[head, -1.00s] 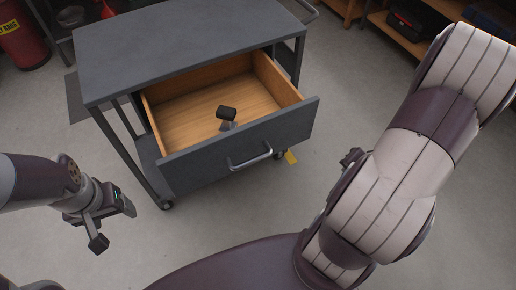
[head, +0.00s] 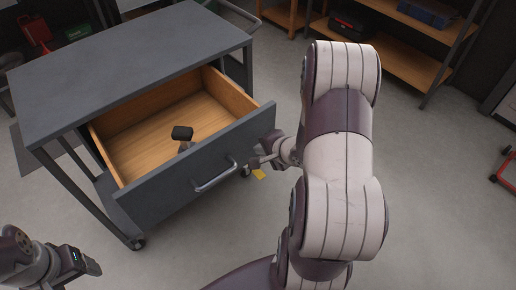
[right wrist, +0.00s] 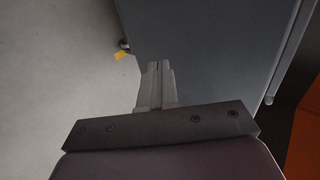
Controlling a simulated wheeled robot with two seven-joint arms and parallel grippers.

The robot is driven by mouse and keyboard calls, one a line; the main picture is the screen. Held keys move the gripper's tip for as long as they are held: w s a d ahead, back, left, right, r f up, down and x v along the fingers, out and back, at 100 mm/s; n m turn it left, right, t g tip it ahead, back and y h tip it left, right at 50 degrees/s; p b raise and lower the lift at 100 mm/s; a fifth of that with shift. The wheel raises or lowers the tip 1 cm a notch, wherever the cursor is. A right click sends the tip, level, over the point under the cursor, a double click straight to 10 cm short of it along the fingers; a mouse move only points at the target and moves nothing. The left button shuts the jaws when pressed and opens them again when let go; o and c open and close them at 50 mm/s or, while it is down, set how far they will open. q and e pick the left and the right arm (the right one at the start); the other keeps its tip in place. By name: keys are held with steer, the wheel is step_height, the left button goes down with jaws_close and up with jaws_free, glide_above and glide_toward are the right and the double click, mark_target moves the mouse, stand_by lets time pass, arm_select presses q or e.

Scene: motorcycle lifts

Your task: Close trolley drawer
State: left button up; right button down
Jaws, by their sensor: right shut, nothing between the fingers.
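The grey trolley (head: 130,62) stands at the left of the head view with its wooden-lined drawer pulled open. The drawer front (head: 150,190) is dark grey and has a silver bar handle (head: 215,176). A small black-topped object (head: 182,133) is in the drawer. My right gripper (head: 256,163) is shut and empty, near the right end of the drawer front; I cannot tell whether it touches. In the right wrist view its shut fingers (right wrist: 157,66) lie over a grey panel (right wrist: 215,45). My left gripper (head: 85,265) is low at the left, away from the drawer; its fingers are unclear.
A yellow tag or piece (head: 259,174) is by the trolley's right caster. Wooden shelving (head: 405,45) with a blue case (head: 428,12) stands at the back right.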

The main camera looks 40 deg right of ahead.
steer(key=shift+w, duration=0.9)
arm_select(q)
steer(key=shift+f, duration=0.2)
steer(key=shift+r, duration=0.1)
arm_select(e)
steer(key=shift+w+a+r, duration=0.1)
steer(key=shift+w, duration=0.05)
